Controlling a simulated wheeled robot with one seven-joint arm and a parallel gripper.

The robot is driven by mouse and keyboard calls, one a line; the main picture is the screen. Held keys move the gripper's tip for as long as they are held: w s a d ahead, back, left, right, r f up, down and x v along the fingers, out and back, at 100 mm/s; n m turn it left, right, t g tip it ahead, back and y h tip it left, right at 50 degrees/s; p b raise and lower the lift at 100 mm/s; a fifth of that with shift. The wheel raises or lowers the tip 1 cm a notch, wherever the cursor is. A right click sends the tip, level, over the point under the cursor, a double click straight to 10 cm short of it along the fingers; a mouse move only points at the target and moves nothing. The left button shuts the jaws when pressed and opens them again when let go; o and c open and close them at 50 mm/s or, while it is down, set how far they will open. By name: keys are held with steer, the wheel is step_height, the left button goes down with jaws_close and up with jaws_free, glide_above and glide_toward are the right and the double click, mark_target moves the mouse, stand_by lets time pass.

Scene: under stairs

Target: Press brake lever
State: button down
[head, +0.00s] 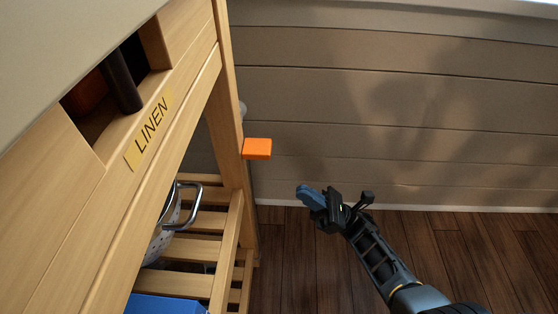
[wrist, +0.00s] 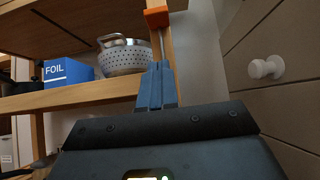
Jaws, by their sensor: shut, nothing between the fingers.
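An orange lever tab (head: 257,149) sticks out to the right from the wooden leg of a shelf unit in the head view. It also shows in the wrist view (wrist: 157,17) at the top, on the wooden post, above my fingertips. My gripper (head: 305,194) is to the right of and lower than the orange tab in the head view, apart from it. Its blue fingers (wrist: 158,72) are together with nothing between them and point toward the post.
The wooden unit (head: 226,100) with a "LINEN" label (head: 149,132) stands at left. Its slatted lower shelf holds a metal colander (wrist: 124,56) and a blue "FOIL" box (wrist: 67,71). A panelled wall (head: 400,100) is behind; a white knob (wrist: 266,68) shows at right. Wooden floor around my arm is clear.

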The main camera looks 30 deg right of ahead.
steer(key=w+a+r+p, duration=0.1)
steer(key=w+a+r, duration=0.1)
steer(key=r, duration=0.3)
steer(key=w+a+r+p, duration=0.1)
steer(key=a+r, duration=0.2)
steer(key=r, duration=0.2)
steer(key=shift+w+r+p, duration=0.2)
steer(key=shift+w+p, duration=0.1)
steer(key=shift+w, duration=0.05)
steer(key=shift+r, duration=1.25)
steer(key=v, duration=0.8)
steer(key=shift+a+f+b, duration=0.15)
steer(key=shift+f+b, duration=0.05)
steer(key=shift+b, duration=0.2)
